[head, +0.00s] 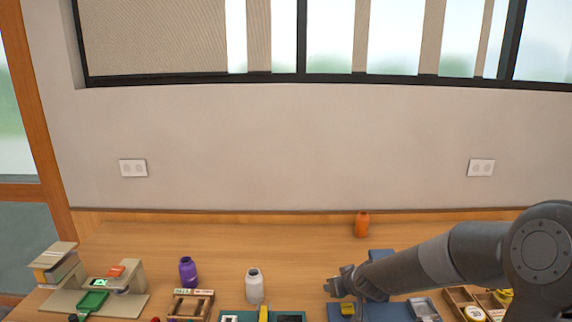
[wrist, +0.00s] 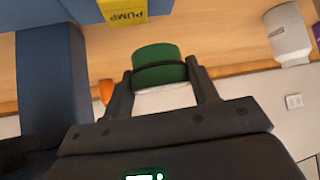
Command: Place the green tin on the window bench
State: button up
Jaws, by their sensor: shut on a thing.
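The green tin (wrist: 158,53) is a short green cylinder with a pale end, seen in the wrist view. My gripper (wrist: 160,70) is shut on it, with one dark finger on each side. In the head view my gripper (head: 341,285) is low and right of centre, over the wooden bench (head: 300,240) that runs along the wall under the window. The tin cannot be made out in the head view. I cannot tell whether it touches the surface.
An orange bottle (head: 362,224) stands near the wall. A white bottle (head: 254,287) and a purple bottle (head: 188,271) stand left of my gripper. A blue item (head: 381,256) and a wooden crate (head: 458,299) are close to my arm. Bare wood lies at the back centre.

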jog(key=shift+s+f, duration=0.25)
jog(key=shift+s, duration=0.1)
jog(key=shift+r, duration=0.1)
